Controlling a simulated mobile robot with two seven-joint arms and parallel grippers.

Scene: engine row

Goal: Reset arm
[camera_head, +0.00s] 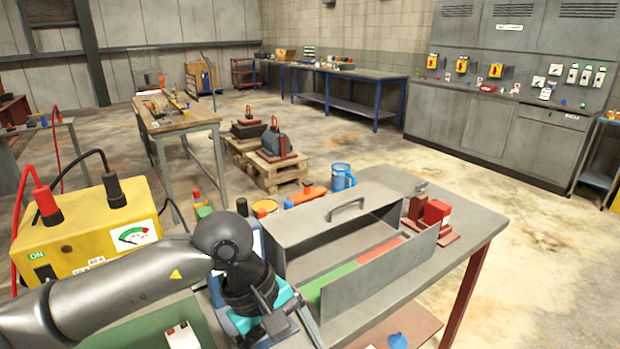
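My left arm (120,290) comes in from the left and reaches over the front of the workbench. Its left gripper (292,323) points down near the bottom edge of the view. The two fingers look apart, with nothing visible between them. A teal and blue item (247,322) lies under and beside the wrist, partly hidden by it. My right gripper is not in view.
A grey metal box (375,283) with green and red sections is right of the gripper. A yellow power unit (85,240) is left.

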